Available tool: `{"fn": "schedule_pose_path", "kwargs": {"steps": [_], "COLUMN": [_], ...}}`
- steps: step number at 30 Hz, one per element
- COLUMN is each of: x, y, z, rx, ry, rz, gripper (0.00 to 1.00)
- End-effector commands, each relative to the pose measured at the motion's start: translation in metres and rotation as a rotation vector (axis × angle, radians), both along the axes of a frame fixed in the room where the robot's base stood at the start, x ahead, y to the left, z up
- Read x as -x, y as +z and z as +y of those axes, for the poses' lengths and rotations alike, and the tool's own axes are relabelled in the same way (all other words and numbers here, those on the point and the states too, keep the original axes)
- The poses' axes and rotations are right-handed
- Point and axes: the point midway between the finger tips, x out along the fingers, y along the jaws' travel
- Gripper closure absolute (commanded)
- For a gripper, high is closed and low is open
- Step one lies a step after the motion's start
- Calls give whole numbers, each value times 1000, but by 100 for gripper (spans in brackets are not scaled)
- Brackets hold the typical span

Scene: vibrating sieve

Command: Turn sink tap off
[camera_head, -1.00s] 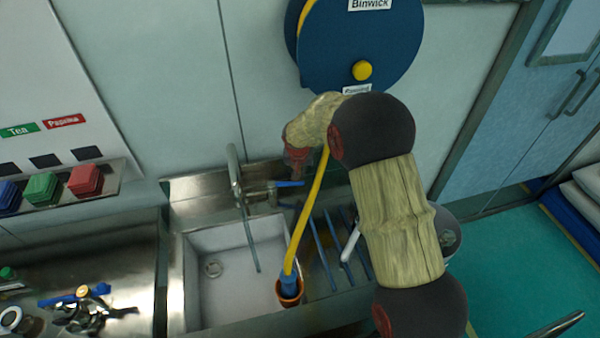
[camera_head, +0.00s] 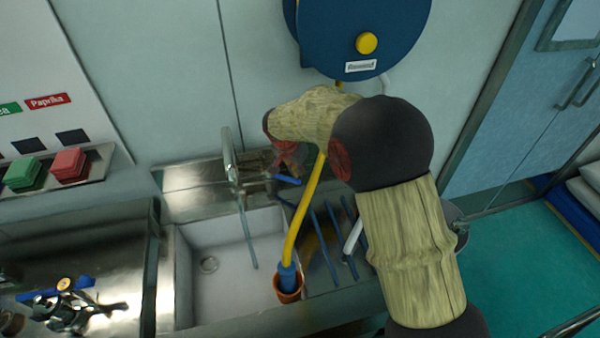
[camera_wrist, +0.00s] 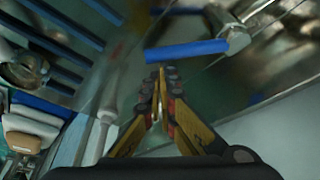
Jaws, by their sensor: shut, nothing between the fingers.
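The sink tap (camera_head: 229,160) is a grey metal tap with a curved spout at the back of the sink. A thin bluish-grey streak (camera_head: 247,236) runs down from it into the white basin (camera_head: 232,290), apparently water. Its blue lever (camera_head: 287,179) points right from the tap body; in the wrist view the blue lever (camera_wrist: 187,52) lies across, just beyond my fingertips. My gripper (camera_wrist: 160,78) is shut and empty, close to the lever. I cannot tell whether it touches.
A yellow hose (camera_head: 305,205) hangs to an orange-brown cup (camera_head: 288,290) right of the basin. Blue bars (camera_head: 325,245) cross the drainer. A blue hose reel (camera_head: 365,35) is on the wall above my arm. Metal parts (camera_head: 70,310) lie on the left counter.

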Motion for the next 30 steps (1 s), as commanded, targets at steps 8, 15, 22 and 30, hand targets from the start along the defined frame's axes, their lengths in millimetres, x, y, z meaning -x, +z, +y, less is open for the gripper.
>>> {"fn": "schedule_pose_path", "kwargs": {"steps": [8,15,22,30], "x": [25,41,52,58], "y": [-2,0,1,1], "z": [14,30,43,53], "rx": [1,0,0,0], "ry": [-258,-476,-643,-675], "rz": [0,0,0,0], "gripper": [100,100,100,100]}}
